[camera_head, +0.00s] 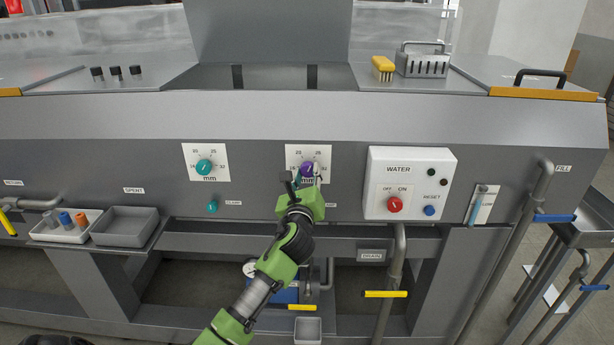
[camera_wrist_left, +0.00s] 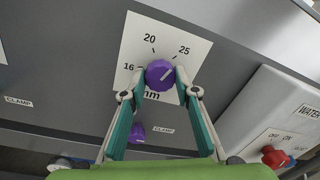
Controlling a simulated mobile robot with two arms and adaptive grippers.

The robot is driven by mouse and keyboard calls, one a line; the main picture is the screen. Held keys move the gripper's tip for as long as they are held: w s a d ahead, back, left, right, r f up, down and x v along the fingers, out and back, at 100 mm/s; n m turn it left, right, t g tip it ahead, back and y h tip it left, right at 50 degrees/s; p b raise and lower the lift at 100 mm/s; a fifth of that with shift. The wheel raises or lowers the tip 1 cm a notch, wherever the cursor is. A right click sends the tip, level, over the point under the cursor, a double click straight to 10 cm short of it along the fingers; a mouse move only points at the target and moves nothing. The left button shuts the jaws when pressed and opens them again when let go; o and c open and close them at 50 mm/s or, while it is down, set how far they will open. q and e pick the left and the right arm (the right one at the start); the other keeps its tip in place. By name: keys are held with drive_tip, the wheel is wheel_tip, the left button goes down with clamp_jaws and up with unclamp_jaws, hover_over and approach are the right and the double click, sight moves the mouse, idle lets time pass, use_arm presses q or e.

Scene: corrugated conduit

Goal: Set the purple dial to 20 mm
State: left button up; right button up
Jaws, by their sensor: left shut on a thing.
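The purple dial (camera_head: 307,169) is on a white scale plate (camera_head: 323,152) on the grey front panel. The left wrist view shows the dial (camera_wrist_left: 159,75) close up, with 16, 20 and 25 readable on the plate (camera_wrist_left: 135,45). A finger hides the lower right of the scale. The dial's pale pointer line seems to aim right and slightly up, past the 25 mark. My left gripper (camera_wrist_left: 161,76) is shut on the dial, one fingertip on each side of it. My right gripper is not in view.
A purple clamp knob (camera_wrist_left: 137,133) sits below the dial. A teal dial (camera_head: 204,167) is on a plate to the left, with a teal clamp knob (camera_head: 212,207) under it. The white water box (camera_head: 412,160) with red and blue knobs stands out close to the right.

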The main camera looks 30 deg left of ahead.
use_arm(q)
drive_tip(key=n+b, duration=0.2)
drive_tip(key=n, duration=0.3)
drive_tip(key=shift+f+n, duration=0.15)
drive_tip(key=shift+n, duration=0.25)
drive_tip(key=n+b, duration=0.2)
drive_tip(key=n, duration=0.3)
drive_tip(key=shift+n+y, duration=0.4)
drive_tip(key=o, duration=1.1)
drive_tip(key=shift+d, duration=0.1)
drive_tip(key=v, duration=1.2)
